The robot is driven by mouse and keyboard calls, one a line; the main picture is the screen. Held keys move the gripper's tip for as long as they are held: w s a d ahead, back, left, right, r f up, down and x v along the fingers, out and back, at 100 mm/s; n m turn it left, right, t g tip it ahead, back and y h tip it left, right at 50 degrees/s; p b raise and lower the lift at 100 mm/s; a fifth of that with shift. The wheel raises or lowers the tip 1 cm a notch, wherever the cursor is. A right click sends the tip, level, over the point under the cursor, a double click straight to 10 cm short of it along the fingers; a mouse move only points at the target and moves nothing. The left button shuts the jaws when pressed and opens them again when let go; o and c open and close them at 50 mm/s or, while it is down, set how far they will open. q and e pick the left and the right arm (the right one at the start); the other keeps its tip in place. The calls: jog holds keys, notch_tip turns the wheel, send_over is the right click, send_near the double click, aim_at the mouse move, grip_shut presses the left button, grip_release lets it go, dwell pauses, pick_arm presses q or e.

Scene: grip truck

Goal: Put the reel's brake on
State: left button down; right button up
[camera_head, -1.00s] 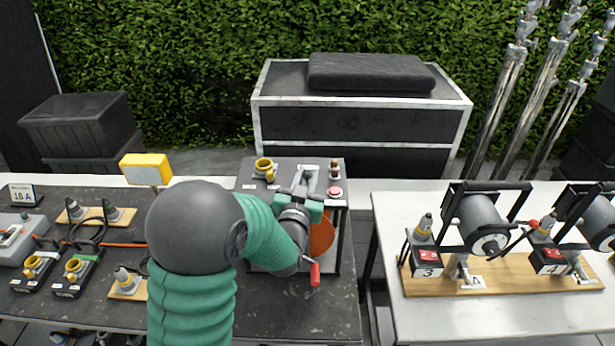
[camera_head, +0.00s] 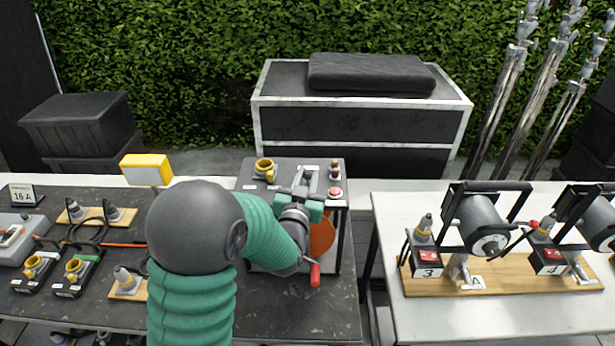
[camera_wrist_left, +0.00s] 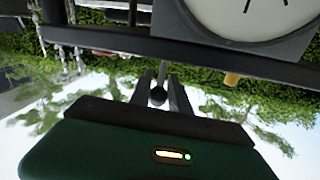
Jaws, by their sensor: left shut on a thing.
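The reel (camera_head: 322,232) is an orange drum in a dark frame at the right end of the dark table, with a red crank handle (camera_head: 315,275) at its front. My left gripper (camera_head: 309,178) is at the top of the reel's stand and my forearm hides much of the reel. In the left wrist view my gripper (camera_wrist_left: 160,88) is shut on a small dark round knob (camera_wrist_left: 158,96), which looks like the end of the brake lever. The lever's angle is hidden. My right gripper is not in view.
A yellow socket (camera_head: 264,168) and a red button (camera_head: 334,193) sit on the stand's top. Sockets and cables lie on the left of the dark table. Two grey reels, one being reel 3 (camera_head: 482,222), stand on the white table at right.

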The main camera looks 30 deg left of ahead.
pick_arm(q)
jog(key=g+p, duration=0.1)
jog(key=p, duration=0.2)
jog(key=w+r+g+h+p, duration=0.1)
jog(key=p, duration=0.2)
jog(key=a+g+p, duration=0.1)
jog(key=p, duration=0.2)
jog(key=shift+w+r+n+g+h, duration=0.25)
jog(key=shift+r+n+g+h, duration=0.05)
jog(key=shift+r+g+h, duration=0.1)
jog(key=g+p, duration=0.1)
jog(key=p, duration=0.1)
jog(key=w+g+h+p, duration=0.1)
jog(key=g+p, duration=0.1)
jog(key=p, duration=0.1)
jog(key=w+a+g+h+p, duration=0.1)
jog(key=p, duration=0.1)
jog(key=shift+a+f+n, duration=0.1)
jog(key=shift+f+n, duration=0.2)
jog(key=shift+f, duration=0.05)
jog(key=shift+w+a+f+g+h+p, duration=0.15)
jog(key=shift+g+h+p, duration=0.2)
jog(key=shift+g+p, duration=0.2)
jog(key=shift+w+d+f+g+h+p, duration=0.1)
jog(key=shift+f+g+h+p, duration=0.05)
jog(key=shift+g+h+p, duration=0.3)
jog(key=shift+w+a+f+g+p, duration=0.15)
jog(key=shift+f+g+p, duration=0.1)
jog(key=shift+g+p, duration=0.2)
